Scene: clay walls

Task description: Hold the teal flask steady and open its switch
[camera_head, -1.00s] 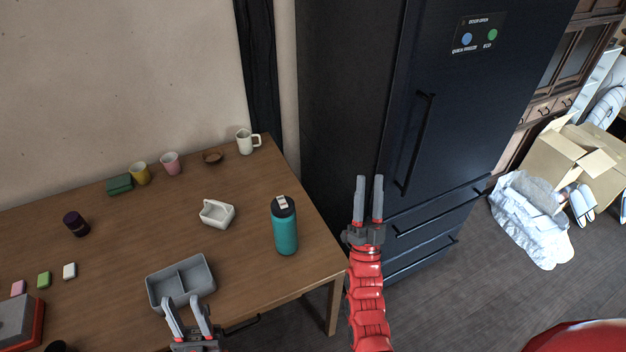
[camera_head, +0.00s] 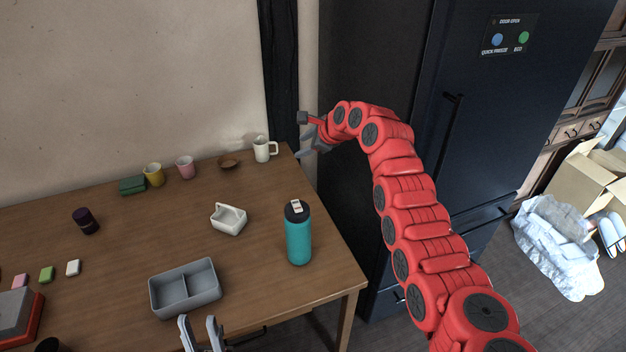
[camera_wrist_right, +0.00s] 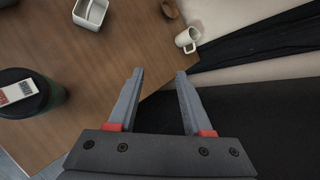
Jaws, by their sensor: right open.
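The teal flask (camera_head: 299,241) stands upright near the table's right edge. Its black lid (camera_head: 297,211) carries a pale switch (camera_head: 296,206) on top. In the right wrist view the lid (camera_wrist_right: 22,96) shows at the left edge, with the pale switch (camera_wrist_right: 16,92) on it. My right gripper (camera_head: 303,136) is bent over the table's back right corner, beyond the flask and apart from it. In the right wrist view it is open and empty (camera_wrist_right: 160,73). My left gripper (camera_head: 201,322) is at the bottom edge, in front of the grey tray, its fingers apart and nothing between them.
A grey two-part tray (camera_head: 153,297) and a white basket (camera_head: 228,231) stand left of the flask. A white mug (camera_head: 263,150), a brown bowl (camera_head: 229,162) and more cups line the back. The dark fridge (camera_head: 350,60) rises to the right of the wooden table (camera_head: 130,245).

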